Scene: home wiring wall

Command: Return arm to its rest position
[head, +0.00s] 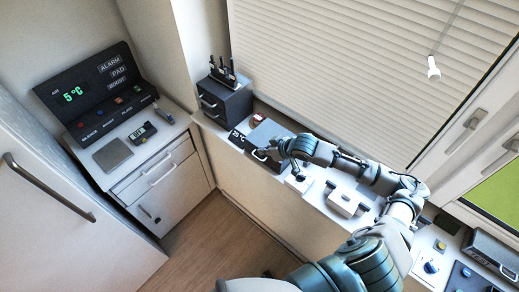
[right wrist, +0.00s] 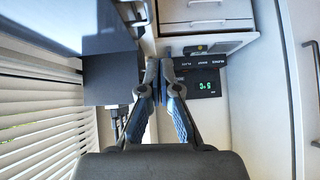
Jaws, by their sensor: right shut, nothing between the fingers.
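My right arm (head: 375,178) reaches from the bottom right across the window counter toward the left. My right gripper (head: 262,154) is at its far end, over the counter beside a grey box-like device (head: 268,131). In the right wrist view the two fingers of the right gripper (right wrist: 160,66) meet at their tips with nothing between them. Whether the gripper touches the device beside it cannot be told. My left gripper is in neither view.
A small dark drawer unit (head: 224,97) stands left of the gripper. A control panel (head: 95,90) with a green display stands on a white cabinet (head: 160,180). The blind (head: 350,65) hangs behind. The wooden floor (head: 215,240) is clear.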

